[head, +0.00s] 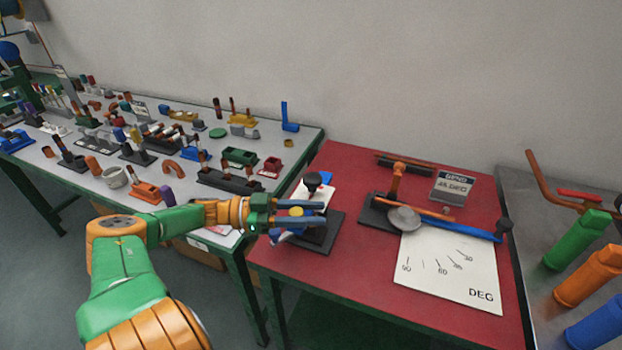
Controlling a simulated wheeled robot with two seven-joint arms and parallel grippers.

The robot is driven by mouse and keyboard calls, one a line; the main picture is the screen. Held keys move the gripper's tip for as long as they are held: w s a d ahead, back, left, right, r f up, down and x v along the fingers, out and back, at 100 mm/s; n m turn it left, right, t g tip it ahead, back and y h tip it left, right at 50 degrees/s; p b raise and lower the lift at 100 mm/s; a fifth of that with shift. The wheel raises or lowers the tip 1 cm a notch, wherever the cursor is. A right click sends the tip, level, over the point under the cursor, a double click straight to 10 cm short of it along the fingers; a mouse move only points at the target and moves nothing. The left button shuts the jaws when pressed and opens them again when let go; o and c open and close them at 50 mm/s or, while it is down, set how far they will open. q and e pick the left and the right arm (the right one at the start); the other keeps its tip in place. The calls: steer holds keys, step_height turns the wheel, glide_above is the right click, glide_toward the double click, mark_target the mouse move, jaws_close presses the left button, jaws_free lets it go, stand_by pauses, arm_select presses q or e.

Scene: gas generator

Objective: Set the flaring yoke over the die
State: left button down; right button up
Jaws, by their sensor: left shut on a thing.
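My left gripper (318,211) reaches in from the left over the near left part of the red table. Below and around the fingers is a dark base plate (327,238), which seems to carry the die. The die itself is hidden, so I cannot tell whether the yoke touches it. My right gripper is not in view.
A crowded bench (302,145) stands left.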

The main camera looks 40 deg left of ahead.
arm_select(q)
steer(key=c, duration=0.5)
jaws_free()
steer(key=shift+a, duration=0.15)
steer(key=v, duration=0.7)
steer(key=shift+b, duration=0.3)
